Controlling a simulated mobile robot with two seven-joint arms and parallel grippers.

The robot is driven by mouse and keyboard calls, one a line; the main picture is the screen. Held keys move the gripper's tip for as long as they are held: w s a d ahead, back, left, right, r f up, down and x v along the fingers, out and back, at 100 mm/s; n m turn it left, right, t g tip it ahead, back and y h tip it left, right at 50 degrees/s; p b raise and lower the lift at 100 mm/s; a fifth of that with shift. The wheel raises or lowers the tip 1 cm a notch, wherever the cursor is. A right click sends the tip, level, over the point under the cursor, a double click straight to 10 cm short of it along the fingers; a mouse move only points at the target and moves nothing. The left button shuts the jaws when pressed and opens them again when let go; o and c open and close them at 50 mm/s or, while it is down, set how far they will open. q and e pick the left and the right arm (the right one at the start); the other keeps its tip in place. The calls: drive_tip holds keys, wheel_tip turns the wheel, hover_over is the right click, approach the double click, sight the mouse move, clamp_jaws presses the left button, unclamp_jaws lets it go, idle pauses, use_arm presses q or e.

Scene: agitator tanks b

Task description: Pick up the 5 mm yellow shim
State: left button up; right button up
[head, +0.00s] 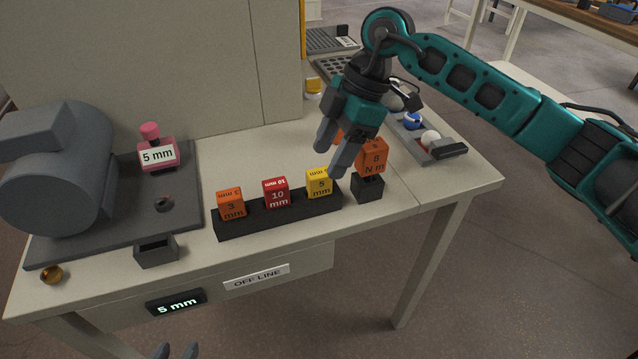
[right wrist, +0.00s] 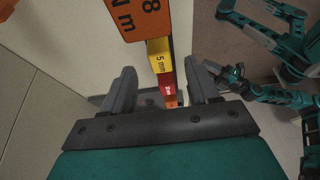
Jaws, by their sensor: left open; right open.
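The yellow 5 mm shim (head: 319,184) stands at the right end of a black rack (head: 245,222), beside the red 10 mm shim (head: 277,193) and the orange 3 mm shim (head: 231,204). My right gripper (head: 338,160) is open and empty, just above and beside the yellow shim, partly covering the orange 8 Nm block (head: 374,157). In the right wrist view the yellow shim (right wrist: 159,59) shows beyond and between the open fingers (right wrist: 162,90), apart from them. My left gripper (head: 176,351) is open at the bottom edge; only its fingertips show.
The 8 Nm block stands on a black holder (head: 367,189) right of the rack. A grey machine (head: 60,165) with a pink 5 mm piece (head: 158,153) is at left. A tray (head: 425,143) holds balls at right. A display (head: 177,303) reads 5 mm.

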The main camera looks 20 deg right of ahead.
sight(320, 172)
drive_tip(key=x, duration=0.5)
drive_tip(key=shift+a+f+b, duration=0.1)
drive_tip(key=shift+a+b, duration=0.15)
drive_tip(key=shift+b, duration=0.1)
drive_tip(key=c, duration=1.1)
drive_tip(key=shift+o, duration=0.2)
